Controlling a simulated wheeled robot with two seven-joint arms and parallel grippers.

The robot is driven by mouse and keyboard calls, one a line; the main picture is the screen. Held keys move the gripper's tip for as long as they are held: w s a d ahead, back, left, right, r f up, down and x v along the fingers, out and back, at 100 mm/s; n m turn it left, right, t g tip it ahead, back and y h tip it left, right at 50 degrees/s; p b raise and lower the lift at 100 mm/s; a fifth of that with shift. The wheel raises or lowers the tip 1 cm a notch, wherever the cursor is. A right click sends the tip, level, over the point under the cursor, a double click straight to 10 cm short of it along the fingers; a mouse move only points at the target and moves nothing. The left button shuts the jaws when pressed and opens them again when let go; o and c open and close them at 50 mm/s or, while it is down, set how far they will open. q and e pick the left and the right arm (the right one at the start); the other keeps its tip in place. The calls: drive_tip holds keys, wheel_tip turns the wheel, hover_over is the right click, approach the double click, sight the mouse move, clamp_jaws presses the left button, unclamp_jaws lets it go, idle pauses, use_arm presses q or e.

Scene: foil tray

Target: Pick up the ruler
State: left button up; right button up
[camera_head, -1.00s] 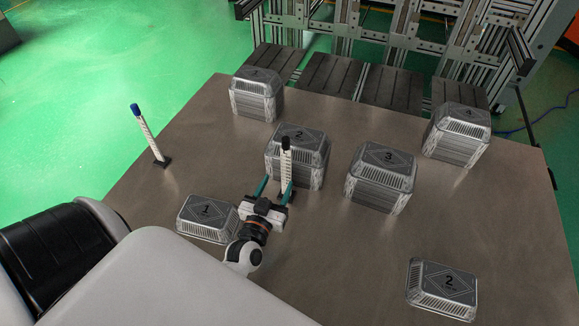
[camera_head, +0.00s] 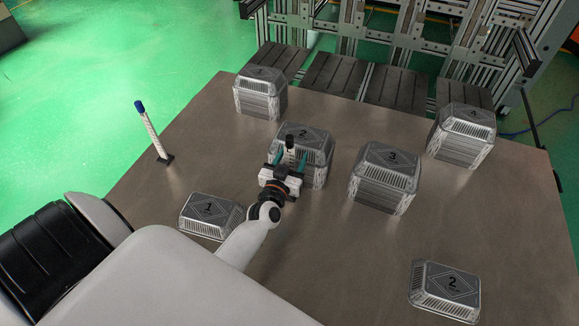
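Two slim white sticks with marks stand upright, and I cannot tell for sure which is the ruler. One has a black top (camera_head: 290,142) and stands in front of the middle stack of foil trays; its lower part is hidden by my gripper. The other has a blue top (camera_head: 149,130) and stands on a small black base at the table's left. My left gripper (camera_head: 289,160) has its teal fingers apart, one on each side of the black-topped stick, with a gap still visible. My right gripper is not in view.
Foil tray stacks stand at the back left (camera_head: 261,97), the middle (camera_head: 314,170), the right of middle (camera_head: 381,190) and the back right (camera_head: 460,145). Low trays lie near my arm (camera_head: 206,211) and front right (camera_head: 444,289). The table's front middle (camera_head: 340,265) is clear.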

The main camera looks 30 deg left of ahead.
use_arm(q)
clamp_jaws()
